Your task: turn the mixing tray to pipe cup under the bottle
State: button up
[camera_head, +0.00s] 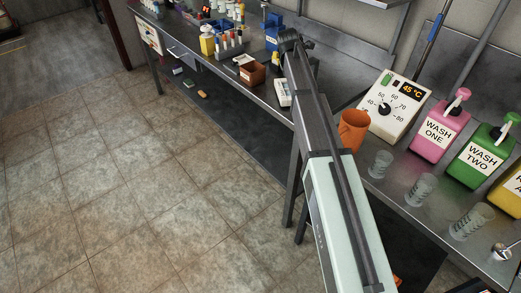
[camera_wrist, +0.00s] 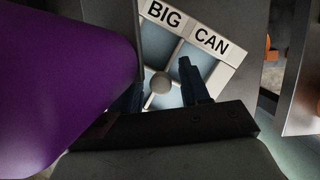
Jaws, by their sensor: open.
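The mixing tray (camera_wrist: 188,33) shows in the wrist view as a pale, divided tray with labels reading BIG and CAN on its rim. A round grey knob (camera_wrist: 160,84) stands at its centre, where the dividers meet. My gripper (camera_wrist: 160,78) is open, its two dark fingers spread on either side of the knob; I cannot tell whether they touch it. A large purple body (camera_wrist: 65,85) fills the left of the wrist view and hides part of the tray; I cannot tell whether it is the bottle. No pipe cup label is readable. I cannot make out the tray in the head view.
In the head view, a steel bench holds a temperature dial box (camera_head: 394,106), an orange jug (camera_head: 353,130), pink WASH ONE (camera_head: 437,130) and green WASH TWO (camera_head: 483,155) bottles, and several clear cups (camera_head: 380,164). Small bottles and racks crowd its far end. The tiled floor at left is clear.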

jog(key=shift+s+d+n+t+y, duration=0.1)
jog(key=shift+n+t+y, duration=0.25)
jog(key=shift+n, duration=0.85)
jog(key=v, duration=1.3)
jog(key=s+a+f+g+y, duration=0.1)
jog(key=s+a+f, duration=0.2)
jog(key=s+f, duration=0.3)
jog(key=s+a+f+g+y, duration=0.1)
jog(key=s+a+f+g, duration=0.1)
jog(key=s+f, duration=0.5)
jog(key=s+a+f+g+y, duration=0.2)
jog(key=s+a+f, duration=0.2)
jog(key=f, duration=0.9)
jog(key=shift+s+a+f+m, duration=0.3)
jog(key=shift+s+a+f, duration=0.1)
jog(key=shift+s, duration=0.8)
